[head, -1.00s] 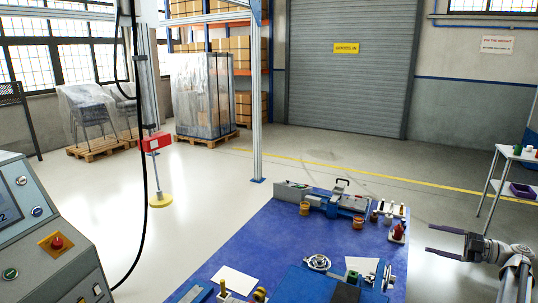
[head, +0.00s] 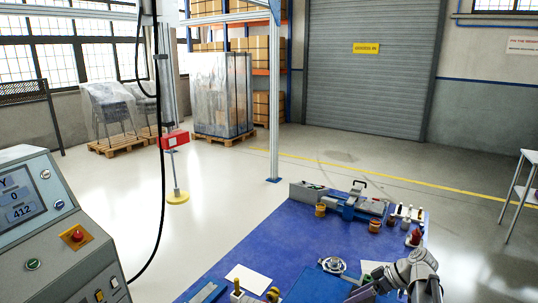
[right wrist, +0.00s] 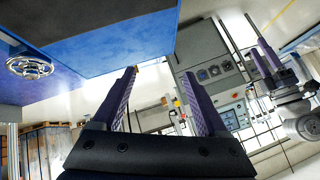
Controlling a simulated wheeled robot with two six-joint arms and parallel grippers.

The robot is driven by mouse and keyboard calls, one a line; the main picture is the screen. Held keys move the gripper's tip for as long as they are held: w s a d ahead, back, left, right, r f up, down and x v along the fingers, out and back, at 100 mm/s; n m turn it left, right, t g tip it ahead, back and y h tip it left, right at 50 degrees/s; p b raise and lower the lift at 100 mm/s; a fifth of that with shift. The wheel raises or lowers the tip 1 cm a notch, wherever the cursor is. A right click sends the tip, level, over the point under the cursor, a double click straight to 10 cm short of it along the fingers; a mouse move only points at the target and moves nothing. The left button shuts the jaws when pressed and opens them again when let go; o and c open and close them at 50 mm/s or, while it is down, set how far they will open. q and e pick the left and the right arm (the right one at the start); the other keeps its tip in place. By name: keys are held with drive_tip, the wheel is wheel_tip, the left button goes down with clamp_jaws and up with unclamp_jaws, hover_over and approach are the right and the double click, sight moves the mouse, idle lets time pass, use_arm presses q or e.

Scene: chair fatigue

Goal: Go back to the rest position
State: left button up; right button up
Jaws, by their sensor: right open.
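My right gripper (head: 362,292) is at the bottom right of the head view, over the near right part of the blue table (head: 262,243). Its arm covers that edge of the table. In the right wrist view the two purple fingers of my right gripper (right wrist: 160,75) stand apart with nothing between them. At the right of that view is another arm, mine, with purple fingers (right wrist: 266,62); they are too small to tell open from shut. My left gripper is not in the head view.
A grey control console (head: 50,225) with a screen stands at the left. A vise-like blue fixture (head: 355,205), small pots and a handwheel (head: 332,265) are on the blue table. A white side table (head: 520,190) stands at the far right.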

drive_tip(key=s+a+f+m+g+h, duration=0.1)
drive_tip(key=s+a+f+m+h, duration=0.25)
drive_tip(key=s+a, duration=0.2)
drive_tip(key=s+a+f+m+h, duration=0.3)
drive_tip(key=s+a+m+h, duration=0.15)
drive_tip(key=s, duration=0.25)
drive_tip(key=s+a+f+n+h+b, duration=0.1)
drive_tip(key=s+a+f+b, duration=0.15)
drive_tip(key=f+b, duration=0.75)
drive_tip(key=s+a+f+n+g+b, duration=0.1)
drive_tip(key=a+f+b, duration=0.3)
drive_tip(key=f+b, duration=0.65)
drive_tip(key=s+a+f+n+h+b, duration=0.1)
drive_tip(key=s+a+f+b, duration=0.15)
drive_tip(key=f+b, duration=0.8)
wheel_tip(320, 180, up, 39)
drive_tip(key=a+p, duration=0.1)
drive_tip(key=p, duration=3.7)
drive_tip(key=shift+w+f, duration=0.2)
drive_tip(key=shift+w, duration=0.05)
drive_tip(key=shift+c, duration=0.2)
